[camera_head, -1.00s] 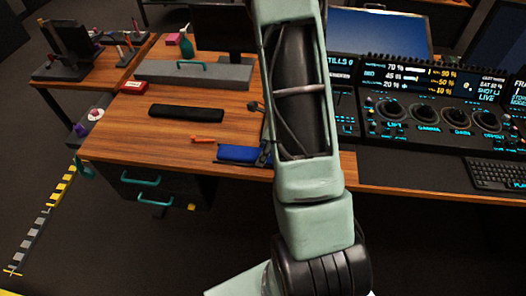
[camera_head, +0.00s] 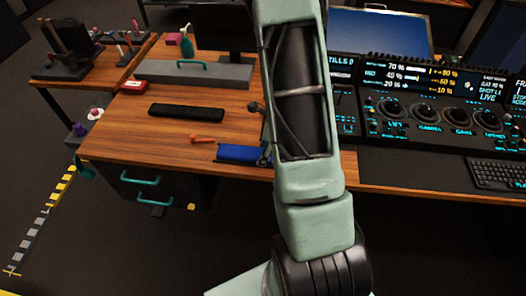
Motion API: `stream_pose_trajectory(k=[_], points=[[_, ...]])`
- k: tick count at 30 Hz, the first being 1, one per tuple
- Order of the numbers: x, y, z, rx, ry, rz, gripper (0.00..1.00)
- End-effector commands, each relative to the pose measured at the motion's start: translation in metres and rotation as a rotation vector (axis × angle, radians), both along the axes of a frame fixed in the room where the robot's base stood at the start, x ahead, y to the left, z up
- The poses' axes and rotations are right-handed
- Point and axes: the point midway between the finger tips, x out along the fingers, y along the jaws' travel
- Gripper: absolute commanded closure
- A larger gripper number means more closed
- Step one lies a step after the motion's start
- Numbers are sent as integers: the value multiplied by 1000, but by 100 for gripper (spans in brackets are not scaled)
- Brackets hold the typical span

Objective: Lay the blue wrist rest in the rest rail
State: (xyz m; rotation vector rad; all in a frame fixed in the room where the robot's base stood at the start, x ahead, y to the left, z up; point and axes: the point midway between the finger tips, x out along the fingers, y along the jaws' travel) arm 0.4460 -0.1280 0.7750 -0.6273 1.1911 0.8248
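The blue wrist rest (camera_head: 240,153) lies near the front edge of the wooden desk (camera_head: 120,135). Its right end meets a dark part beside my arm, and I cannot tell what that part is. A long black bar (camera_head: 186,111) lies farther back on the desk; I cannot tell whether it is the rest rail. My arm (camera_head: 303,100) crosses the middle of the view and covers the desk right of the blue rest. My gripper cannot be made out.
An orange item (camera_head: 207,140) lies behind the blue rest. A control console (camera_head: 440,115) and keyboard (camera_head: 500,172) are at right.

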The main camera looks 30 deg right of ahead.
Motion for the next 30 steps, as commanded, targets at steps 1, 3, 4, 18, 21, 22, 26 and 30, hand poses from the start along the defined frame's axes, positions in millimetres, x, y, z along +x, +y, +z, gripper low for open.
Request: stream_pose_trajectory(k=[1,3,4,18,21,22,26,30], points=[[-1,-1,1,-1,2,-2,40],[-1,-1,5,-1,1,-1,40],[-1,-1,8,-1,1,-1,40],[-13,-21,100,-1,-3,0,40],[-15,-24,113,-1,-3,1,40],[-16,-24,116,0,-2,0,40],[-18,-26,123,-1,-2,-1,40],[-18,-27,125,0,0,0,40]])
